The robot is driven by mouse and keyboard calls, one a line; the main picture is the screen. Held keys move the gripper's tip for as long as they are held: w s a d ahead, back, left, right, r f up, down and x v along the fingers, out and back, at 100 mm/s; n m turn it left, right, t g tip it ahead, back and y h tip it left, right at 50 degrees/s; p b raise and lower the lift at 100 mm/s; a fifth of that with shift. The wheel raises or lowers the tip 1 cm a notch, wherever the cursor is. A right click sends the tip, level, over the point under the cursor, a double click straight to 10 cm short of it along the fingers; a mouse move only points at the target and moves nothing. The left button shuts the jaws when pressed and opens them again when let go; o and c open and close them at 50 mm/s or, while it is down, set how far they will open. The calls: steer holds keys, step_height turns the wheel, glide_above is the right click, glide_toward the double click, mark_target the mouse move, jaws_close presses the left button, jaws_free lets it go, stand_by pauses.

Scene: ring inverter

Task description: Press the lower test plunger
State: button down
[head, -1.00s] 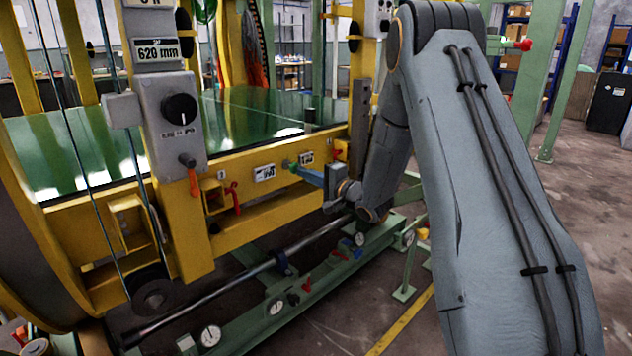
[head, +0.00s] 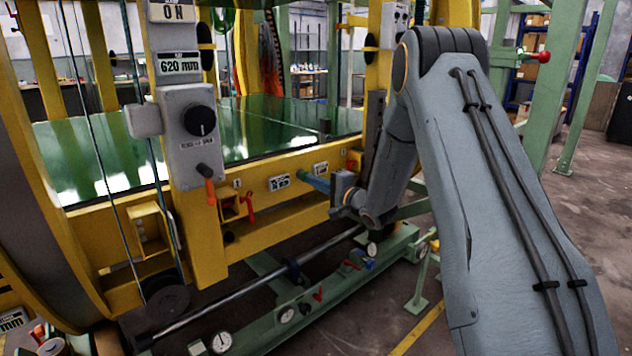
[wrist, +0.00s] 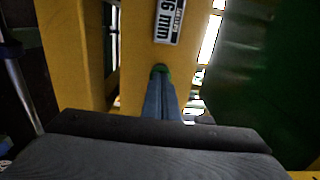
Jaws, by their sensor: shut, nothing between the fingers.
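My gripper (head: 306,178) is shut, its slim blue fingers pointing at the yellow beam of the machine, beside a white label (head: 279,182). In the wrist view the fingers (wrist: 161,78) meet a round green plunger (wrist: 160,68) on the yellow face, just below a label (wrist: 169,20) that ends in "6 mm". The fingertips overlap the plunger there; whether they touch it or how far it is pushed in, I cannot tell. In the head view the plunger is hardly visible behind the fingertips.
A red lever (head: 247,206) and an orange-handled switch (head: 208,187) are left of my gripper. A second label (head: 320,168) sits close to the fingers. A green rail with gauges (head: 222,341) runs below. Open floor (head: 520,195) lies to the right.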

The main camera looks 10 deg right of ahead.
steer(key=shift+r, duration=0.15)
steer(key=p+v, duration=0.3)
steer(key=v, duration=1.1)
steer(key=shift+f+p, duration=0.2)
steer(key=shift+p, duration=0.15)
steer(key=shift+w, duration=0.1)
